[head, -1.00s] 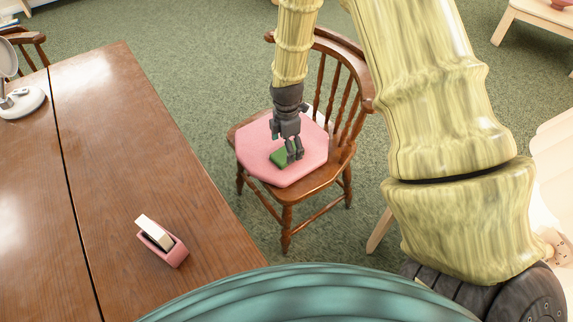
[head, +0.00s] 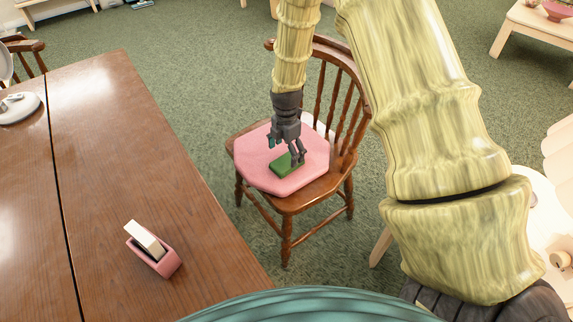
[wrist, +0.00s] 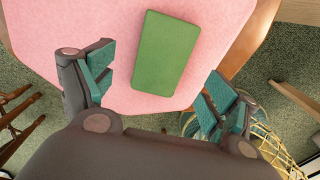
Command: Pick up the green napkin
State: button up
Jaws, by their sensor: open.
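The green napkin (head: 288,165) is a small flat rectangle lying on a pink cushion (head: 256,160) on the seat of a wooden chair (head: 318,186). In the wrist view the napkin (wrist: 166,52) lies flat on the pink cushion (wrist: 60,25), ahead of the fingertips and between their lines. My gripper (head: 286,160) is open and empty, pointing down over the cushion, and its fingers hide part of the napkin in the head view. In the wrist view my gripper (wrist: 160,88) has its fingers wide apart. I cannot tell the exact height above the napkin.
The chair's spindled back (head: 345,105) rises close behind and right of my gripper. Green carpet lies around the chair.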

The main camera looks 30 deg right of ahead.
aim_at(287, 161)
jog(key=shift+d+f+b, duration=0.1)
jog(key=shift+f+b, duration=0.25)
jog(key=shift+f, duration=1.8)
jog(key=c, duration=1)
